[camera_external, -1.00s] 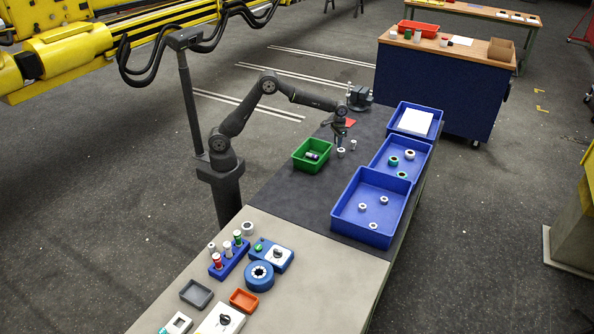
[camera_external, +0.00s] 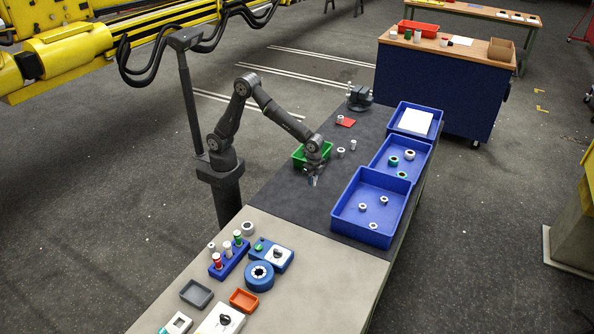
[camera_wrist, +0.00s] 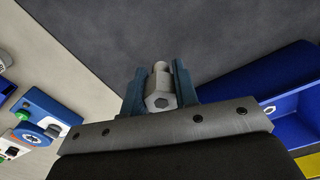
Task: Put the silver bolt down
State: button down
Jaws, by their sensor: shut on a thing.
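In the wrist view the silver bolt (camera_wrist: 160,92) sits between the two blue-grey fingers of my gripper (camera_wrist: 158,86), its hex head toward the camera. My gripper is shut on it. In the external view my gripper (camera_external: 312,180) is low over the dark mat (camera_external: 285,192), just in front of the green bin (camera_external: 299,153) and left of the large blue bin. The bolt is too small there to make out clearly, and I cannot tell whether it touches the mat.
Blue bins (camera_external: 336,216) with several ring-shaped parts line the right side of the mat. A small red pad (camera_external: 349,123) with a silver part and a vise (camera_external: 359,97) are at the back. The mat toward the light bench (camera_external: 330,275) is clear.

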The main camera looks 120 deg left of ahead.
jog(key=w+a+n, duration=0.2)
jog(key=w+a, duration=0.3)
jog(key=a, duration=0.9)
jog(key=n, duration=0.1)
send_over(353, 161)
jog(key=f, duration=0.6)
jog(key=shift+d+f, duration=0.25)
jog(key=shift+d, duration=0.1)
jog(key=shift+a+f, duration=0.3)
jog(key=shift+a, duration=0.1)
jog(key=shift+f, duration=1.9)
jog(key=shift+f, duration=0.15)
jog(key=c, duration=1.1)
grip_release()
